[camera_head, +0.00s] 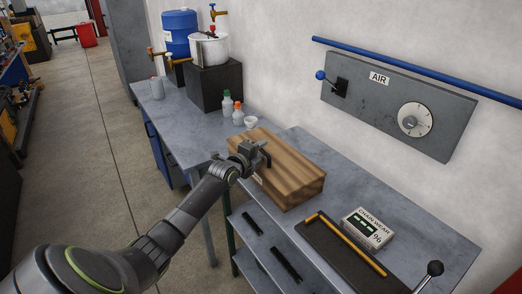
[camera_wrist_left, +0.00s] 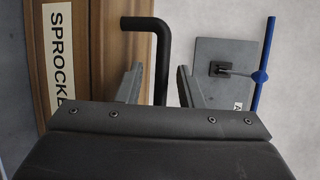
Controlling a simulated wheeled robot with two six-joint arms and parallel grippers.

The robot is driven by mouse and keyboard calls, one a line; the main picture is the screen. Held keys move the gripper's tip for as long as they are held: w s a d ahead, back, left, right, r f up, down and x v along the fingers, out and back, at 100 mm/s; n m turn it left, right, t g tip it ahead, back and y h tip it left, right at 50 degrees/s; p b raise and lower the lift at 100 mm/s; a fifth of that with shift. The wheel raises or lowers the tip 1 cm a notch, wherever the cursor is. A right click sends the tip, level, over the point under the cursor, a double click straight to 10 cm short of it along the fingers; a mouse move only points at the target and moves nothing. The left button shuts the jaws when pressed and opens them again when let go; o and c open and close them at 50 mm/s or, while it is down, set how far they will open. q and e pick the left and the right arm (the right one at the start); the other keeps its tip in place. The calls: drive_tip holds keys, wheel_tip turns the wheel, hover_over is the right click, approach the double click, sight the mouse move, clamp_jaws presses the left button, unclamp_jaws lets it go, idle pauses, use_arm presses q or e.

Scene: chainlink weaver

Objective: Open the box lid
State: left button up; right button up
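The wooden box (camera_head: 296,180) sits on the grey bench in the head view, and its lid looks shut. In the left wrist view the box (camera_wrist_left: 102,60) shows a "SPROCKE..." label (camera_wrist_left: 60,65), partly cut off. A black bent handle (camera_wrist_left: 160,45) extends from the box. My left gripper (camera_head: 256,157) is at the box's near left side in the head view. In the wrist view my left gripper (camera_wrist_left: 158,85) is open, with the handle between its two fingers and visible gaps beside it. My right gripper is not in view.
A "CHAIN WEAR" gauge box (camera_head: 368,228) and a dark tray (camera_head: 335,252) lie to the right, near a black-knobbed lever (camera_head: 434,269). Small bottles (camera_head: 228,105) and a white cup (camera_head: 251,122) stand behind the box. A wall panel (camera_head: 375,95) marked "AIR" hangs above.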

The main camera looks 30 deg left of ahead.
use_arm(q)
drive_tip(key=shift+w, duration=0.35)
clamp_jaws()
